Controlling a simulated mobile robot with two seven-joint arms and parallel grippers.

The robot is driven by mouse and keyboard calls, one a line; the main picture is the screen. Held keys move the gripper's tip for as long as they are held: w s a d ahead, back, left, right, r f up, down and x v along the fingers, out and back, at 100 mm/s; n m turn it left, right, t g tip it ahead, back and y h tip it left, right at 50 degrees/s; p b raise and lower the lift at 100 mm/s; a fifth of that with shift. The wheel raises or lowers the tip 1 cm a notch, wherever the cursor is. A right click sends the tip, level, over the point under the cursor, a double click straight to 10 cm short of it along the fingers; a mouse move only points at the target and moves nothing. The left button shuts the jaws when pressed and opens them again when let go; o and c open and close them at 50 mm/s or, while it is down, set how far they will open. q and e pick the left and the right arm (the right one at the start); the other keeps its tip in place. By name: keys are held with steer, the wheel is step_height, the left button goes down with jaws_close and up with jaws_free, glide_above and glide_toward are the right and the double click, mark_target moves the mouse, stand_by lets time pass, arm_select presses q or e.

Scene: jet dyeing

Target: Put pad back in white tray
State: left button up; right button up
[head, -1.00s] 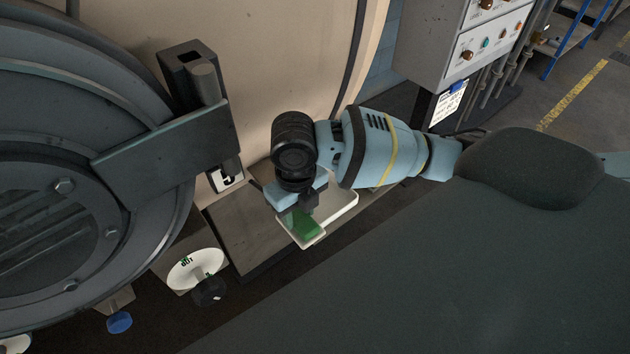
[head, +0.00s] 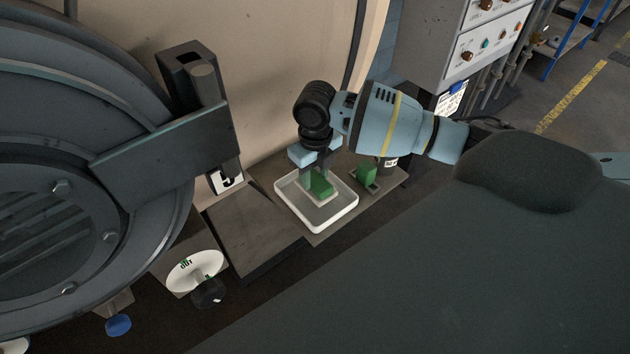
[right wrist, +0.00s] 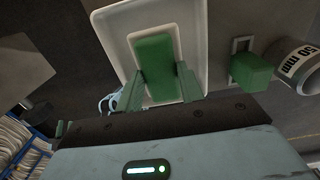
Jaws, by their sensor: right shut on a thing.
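A green pad (head: 320,184) is in my right gripper (head: 319,184), over the white tray (head: 322,222). In the right wrist view the pad (right wrist: 156,62) stands between the two green-tipped fingers of the right gripper (right wrist: 159,88), which are shut on it. The white tray (right wrist: 112,22) frames the pad in that view. I cannot tell whether the pad touches the tray floor. My left gripper is not in view.
A second green block (head: 367,173) stands in a small holder right of the tray; it also shows in the right wrist view (right wrist: 252,72). A labelled cylinder (right wrist: 295,68) is beside it. A grey plate (head: 250,228) lies left of the tray. The round machine door (head: 150,150) is at left.

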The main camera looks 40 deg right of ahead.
mark_target(315, 180)
steer(key=shift+f, duration=1.35)
steer(key=shift+f, duration=0.1)
steer(key=o, duration=0.9)
step_height(315, 180, up, 12)
steer(key=shift+r+p, duration=0.1)
steer(key=shift+p, duration=0.25)
